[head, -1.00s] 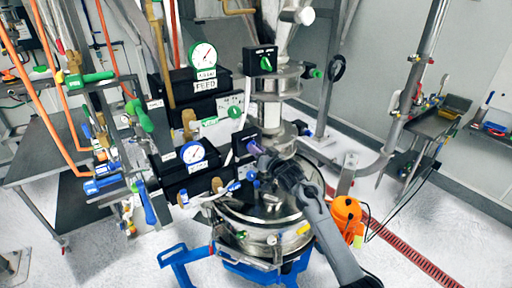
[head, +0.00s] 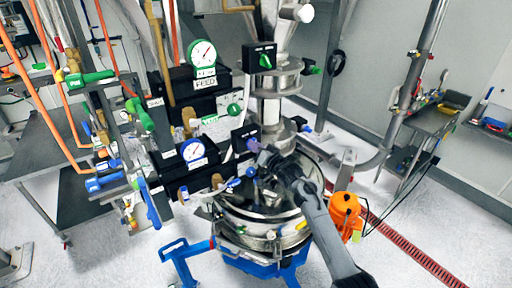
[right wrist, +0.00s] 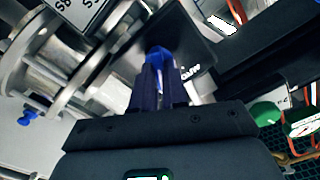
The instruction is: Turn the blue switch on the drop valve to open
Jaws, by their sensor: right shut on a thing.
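The drop valve's black switch box (head: 243,136) is at the middle of the head view, on the steel column above the round vessel. Its blue switch (right wrist: 158,54) shows in the right wrist view, between the fingertips of my right gripper (right wrist: 158,75). The gripper is shut on the switch, in front of the dark box face (right wrist: 185,40). In the head view my right gripper (head: 265,156) reaches the box from the lower right and partly hides the switch. The switch's exact angle is hard to tell. My left gripper is not in view.
A second black box with a green switch (head: 264,58) sits higher on the column. Two gauges, green-rimmed (head: 203,54) and blue-rimmed (head: 193,150), stand to the left. The steel vessel (head: 262,238) is below my arm. An orange device (head: 345,210) stands close to its right.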

